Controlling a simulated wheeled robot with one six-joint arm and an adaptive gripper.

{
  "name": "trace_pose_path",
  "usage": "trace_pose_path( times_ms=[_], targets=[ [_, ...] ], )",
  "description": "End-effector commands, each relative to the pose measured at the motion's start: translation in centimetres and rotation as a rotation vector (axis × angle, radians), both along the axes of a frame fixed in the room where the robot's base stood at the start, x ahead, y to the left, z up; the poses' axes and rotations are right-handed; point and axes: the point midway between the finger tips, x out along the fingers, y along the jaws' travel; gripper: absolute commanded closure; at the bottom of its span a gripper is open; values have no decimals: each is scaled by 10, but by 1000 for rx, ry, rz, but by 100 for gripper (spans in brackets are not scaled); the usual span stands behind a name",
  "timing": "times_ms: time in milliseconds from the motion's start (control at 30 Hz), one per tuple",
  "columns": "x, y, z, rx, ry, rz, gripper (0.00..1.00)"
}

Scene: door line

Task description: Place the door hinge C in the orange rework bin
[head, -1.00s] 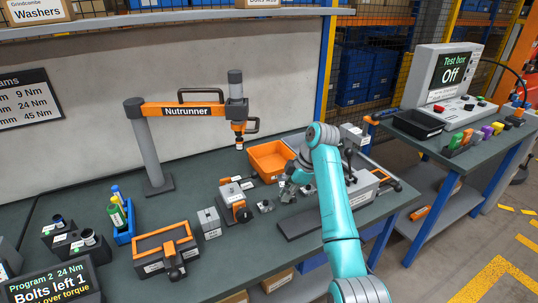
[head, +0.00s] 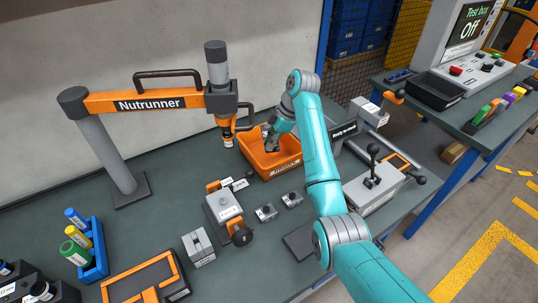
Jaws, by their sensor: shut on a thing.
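The orange rework bin (head: 284,166) stands on the green bench, right of the nutrunner's spindle. My gripper (head: 271,144) points down at the bin's left-back part, over or just inside its opening. It is shut on a small grey part, which I take to be a door hinge; the fingers hide most of it and no letter can be read. Two similar small grey metal parts (head: 266,212) lie on the bench in front of the bin, the second one (head: 292,199) a little to the right.
The nutrunner (head: 150,102) on its post stands close left of the bin. A clamp fixture (head: 226,208) is in front of the bin, and a grey lever press (head: 372,185) is right of my arm. A blue holder with bottles (head: 90,262) is at left.

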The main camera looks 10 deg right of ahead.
Motion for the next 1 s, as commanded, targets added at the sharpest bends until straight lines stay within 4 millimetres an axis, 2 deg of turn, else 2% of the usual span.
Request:
trace_pose_path(
  times_ms=[100, 367, 600, 867, 900, 933, 1000],
  targets=[
    [0, 0, -18, 0, 0, 0, 100],
    [0, 0, -40, 0, 0, 0, 100],
    [0, 0, -74, 0, 0, 0, 100],
    [0, 0, -80, -1, -2, 0, 100],
    [0, 0, -81, -1, 0, 0, 77],
    [0, 0, -81, -1, 0, 0, 70],
    [0, 0, -81, -1, 1, 0, 69]
  ],
)
